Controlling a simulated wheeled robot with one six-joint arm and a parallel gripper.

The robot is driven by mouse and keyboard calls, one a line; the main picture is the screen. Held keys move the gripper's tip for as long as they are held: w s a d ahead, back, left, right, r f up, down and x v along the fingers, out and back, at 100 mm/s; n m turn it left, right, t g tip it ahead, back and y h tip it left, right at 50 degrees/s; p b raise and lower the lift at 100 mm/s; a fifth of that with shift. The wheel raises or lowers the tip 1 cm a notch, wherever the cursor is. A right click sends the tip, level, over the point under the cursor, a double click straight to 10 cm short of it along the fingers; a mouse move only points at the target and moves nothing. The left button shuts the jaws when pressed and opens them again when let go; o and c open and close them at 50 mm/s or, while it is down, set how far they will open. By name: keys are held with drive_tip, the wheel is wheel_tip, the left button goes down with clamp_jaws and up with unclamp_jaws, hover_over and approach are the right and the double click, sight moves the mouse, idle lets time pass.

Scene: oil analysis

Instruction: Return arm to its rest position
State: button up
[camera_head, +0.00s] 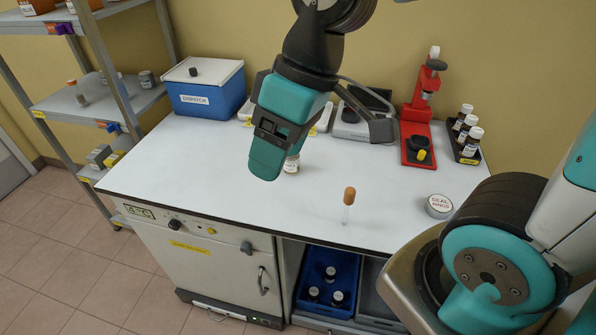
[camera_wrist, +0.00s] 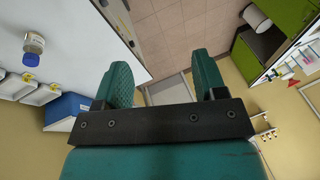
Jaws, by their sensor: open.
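My gripper (camera_head: 268,150) hangs at the end of my teal and black arm above the white worktop (camera_head: 215,160), left of its middle. In the wrist view the two teal fingers of my gripper (camera_wrist: 165,82) stand apart with nothing between them. A small white-labelled bottle (camera_head: 291,165) stands on the worktop just right of and behind the gripper, partly hidden by it.
A blue dispatch box (camera_head: 205,97) stands at the back left. A red press (camera_head: 418,125) and a black rack of bottles (camera_head: 466,150) stand at the right. An orange-topped vial (camera_head: 348,200) and a seal-rings tin (camera_head: 439,206) are near the front edge. A grey shelf (camera_head: 100,105) is at left.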

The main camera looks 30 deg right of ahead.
drive_tip(key=s, duration=0.5)
drive_tip(key=shift+s+a+r, duration=0.1)
drive_tip(key=shift+s+a, duration=0.3)
drive_tip(key=shift+f+b, duration=1.1)
